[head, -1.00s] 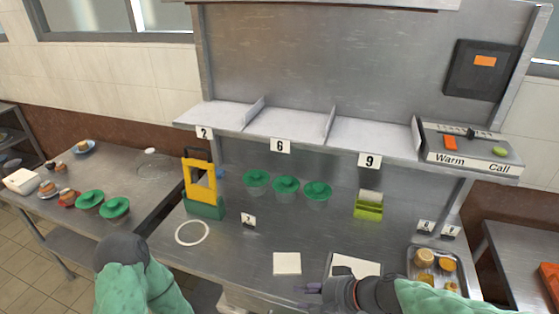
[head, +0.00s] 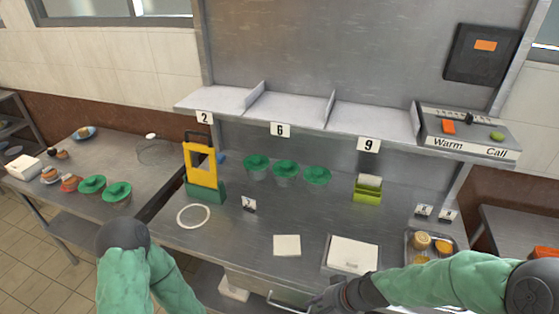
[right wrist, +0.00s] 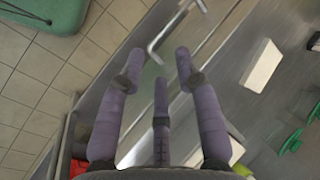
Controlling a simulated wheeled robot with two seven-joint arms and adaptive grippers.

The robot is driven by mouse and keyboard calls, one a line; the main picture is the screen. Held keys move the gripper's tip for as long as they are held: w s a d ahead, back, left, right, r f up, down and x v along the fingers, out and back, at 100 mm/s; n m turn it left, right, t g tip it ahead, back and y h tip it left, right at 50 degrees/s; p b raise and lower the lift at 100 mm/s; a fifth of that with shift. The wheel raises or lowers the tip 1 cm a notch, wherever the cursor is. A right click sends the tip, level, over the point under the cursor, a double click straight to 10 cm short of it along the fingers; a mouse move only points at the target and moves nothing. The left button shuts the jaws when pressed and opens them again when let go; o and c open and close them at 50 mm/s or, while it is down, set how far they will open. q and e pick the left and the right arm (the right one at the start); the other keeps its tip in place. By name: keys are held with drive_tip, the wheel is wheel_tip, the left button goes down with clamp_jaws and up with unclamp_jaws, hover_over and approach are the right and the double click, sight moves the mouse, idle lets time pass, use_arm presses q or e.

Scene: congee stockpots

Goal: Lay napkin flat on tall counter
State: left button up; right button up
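A flat white square (head: 287,245), which may be the napkin, lies on the steel counter (head: 335,215) with the raised shelf. A thicker white block (head: 352,253) sits on a tray to its right; I cannot tell whether it is folded cloth. My right gripper (head: 318,301) is at the counter's front edge, below the tray, beside a metal bar handle (head: 287,303). In the right wrist view the right gripper (right wrist: 158,72) has its fingers spread and nothing between them; the handle (right wrist: 158,45) is just beyond the fingertips. My left gripper is out of view; only its arm shows.
A yellow-and-green stand (head: 202,170), a white ring (head: 194,216), several green-lidded pots (head: 286,170) and a green holder (head: 368,190) stand on the counter. A tray of food (head: 430,243) is at right. A side table (head: 150,182) is at left. Bare steel lies left of the white square.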

drive_tip(key=s+f+n+g, duration=0.1)
drive_tip(key=s+f, duration=0.3)
drive_tip(key=f, duration=0.5)
drive_tip(key=s+f+n+g+h, duration=0.1)
drive_tip(key=s+f, duration=0.4)
drive_tip(key=f, duration=0.5)
drive_tip(key=shift+a+f+n+h, duration=0.3)
drive_tip(key=shift+a+n, duration=0.15)
drive_tip(key=shift+n, duration=0.05)
